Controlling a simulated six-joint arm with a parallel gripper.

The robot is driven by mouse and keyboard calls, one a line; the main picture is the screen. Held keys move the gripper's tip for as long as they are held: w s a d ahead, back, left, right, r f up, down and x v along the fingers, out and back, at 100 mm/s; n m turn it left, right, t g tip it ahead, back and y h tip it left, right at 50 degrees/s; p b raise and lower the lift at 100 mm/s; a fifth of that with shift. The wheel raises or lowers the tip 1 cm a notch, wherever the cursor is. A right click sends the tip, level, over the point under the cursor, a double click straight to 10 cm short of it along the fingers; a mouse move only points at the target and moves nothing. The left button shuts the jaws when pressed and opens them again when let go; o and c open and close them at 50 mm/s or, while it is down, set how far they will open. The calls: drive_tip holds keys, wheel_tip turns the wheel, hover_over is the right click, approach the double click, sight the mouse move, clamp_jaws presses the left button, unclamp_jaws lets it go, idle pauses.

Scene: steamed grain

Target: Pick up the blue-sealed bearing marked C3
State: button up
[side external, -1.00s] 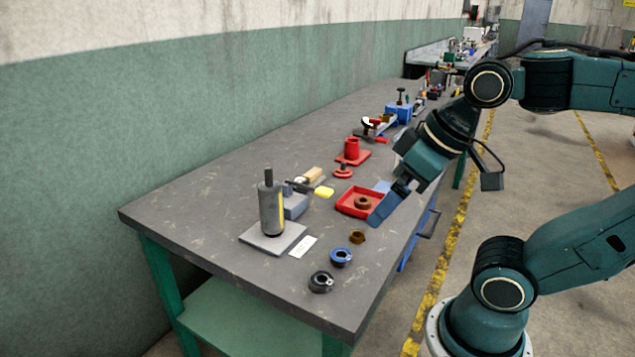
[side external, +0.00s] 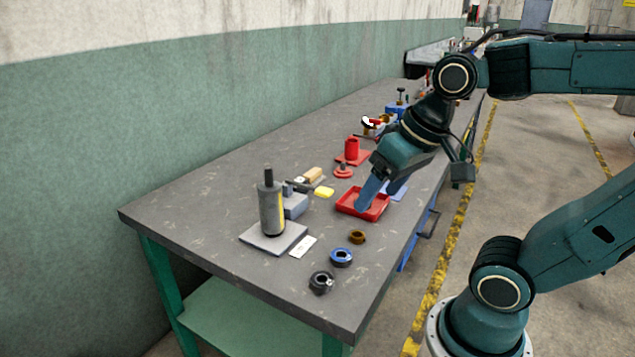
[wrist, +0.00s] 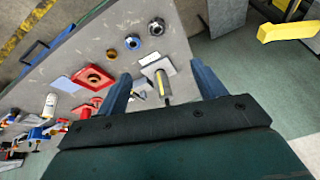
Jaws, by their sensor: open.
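The blue-sealed bearing (side external: 341,257) lies flat on the grey bench near its front edge; it also shows in the wrist view (wrist: 132,42). Its marking is too small to read. A black bearing (side external: 321,283) lies on its near side and a brown ring (side external: 357,237) on its far side. My gripper (side external: 366,205) appears over the red tray, farther along the bench than the blue bearing. In the wrist view, my gripper's two fingers (wrist: 160,70) are spread wide with nothing held between them.
The red tray (wrist: 84,90) holds a brown ring, hidden in the side view. A grey cylinder (side external: 271,210) stands on a plate left of the bearings, with a white card (side external: 303,246) beside it.

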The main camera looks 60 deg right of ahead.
drive_tip(key=w+d+f+m+g+y, duration=0.1)
drive_tip(key=w+d+f+m, duration=0.3)
drive_tip(key=m, duration=0.5)
drive_tip(key=w+d+f+m+g+y, duration=0.2)
drive_tip(key=w+d+f+m, duration=0.3)
drive_tip(key=d+m, duration=0.5)
wheel_tip(320, 180, down, 3)
drive_tip(key=shift+d+r+m+y, duration=0.1)
drive_tip(key=shift+d+m+y, duration=0.2)
drive_tip(key=shift+d+y, duration=0.3)
hover_over(343, 249)
drive_tip(key=s, duration=0.1)
drive_tip(key=shift+s+d+f, duration=0.1)
drive_tip(key=shift+d+f, duration=0.05)
drive_tip(key=shift+f, duration=1.85)
drive_tip(key=shift+s+d+f, duration=0.1)
drive_tip(key=shift+f, duration=1.85)
drive_tip(key=shift+f, duration=0.15)
drive_tip(key=shift+x, duration=2.45)
drive_tip(key=shift+a, duration=0.1)
